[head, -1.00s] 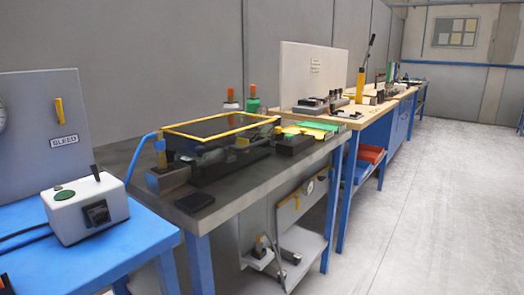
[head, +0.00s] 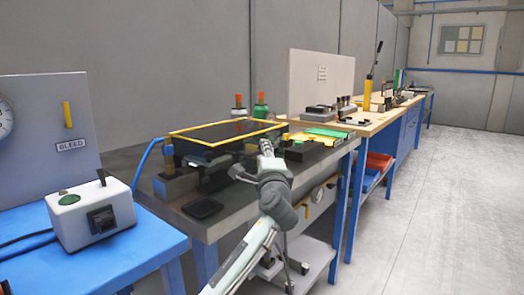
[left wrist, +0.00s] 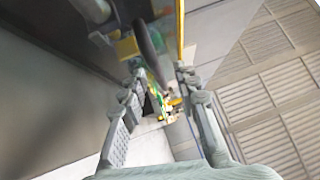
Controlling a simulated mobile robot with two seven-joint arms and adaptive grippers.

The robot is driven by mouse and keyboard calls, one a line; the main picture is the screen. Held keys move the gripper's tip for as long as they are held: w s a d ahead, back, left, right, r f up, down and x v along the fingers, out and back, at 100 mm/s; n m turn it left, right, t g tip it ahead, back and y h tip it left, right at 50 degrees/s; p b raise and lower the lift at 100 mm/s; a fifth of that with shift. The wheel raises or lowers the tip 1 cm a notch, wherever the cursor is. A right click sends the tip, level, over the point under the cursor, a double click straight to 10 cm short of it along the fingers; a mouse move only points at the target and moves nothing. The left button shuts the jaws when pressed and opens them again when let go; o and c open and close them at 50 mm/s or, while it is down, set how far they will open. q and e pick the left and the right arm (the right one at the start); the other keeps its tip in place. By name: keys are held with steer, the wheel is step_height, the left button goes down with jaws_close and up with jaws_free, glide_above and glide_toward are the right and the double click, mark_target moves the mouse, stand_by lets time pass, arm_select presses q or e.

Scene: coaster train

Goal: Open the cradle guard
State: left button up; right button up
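The cradle guard, a yellow-edged frame with a dark panel (head: 212,133), lies roughly level over the dark cradle (head: 200,154) on the grey-topped bench. My left gripper (head: 266,146) is near the guard's front right corner in the head view. In the left wrist view my left gripper (left wrist: 160,70) has its two fingers apart. A dark rounded bar (left wrist: 148,48) shows between and beyond the fingers; I cannot tell whether they touch it. A yellow edge (left wrist: 180,28) runs just beyond the right finger. My right gripper is in neither view.
A white control box (head: 90,211) stands on the blue bench at left. Two orange-topped bottles (head: 260,110) stand behind the guard. A black pad (head: 202,208) lies at the bench's front edge. A wooden-topped bench (head: 375,125) continues to the right. The floor at right is clear.

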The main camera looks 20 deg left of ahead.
arm_select(q)
steer(key=shift+x, duration=1)
steer(key=shift+c, duration=0.5)
steer(key=shift+f, duration=0.1)
jaws_close()
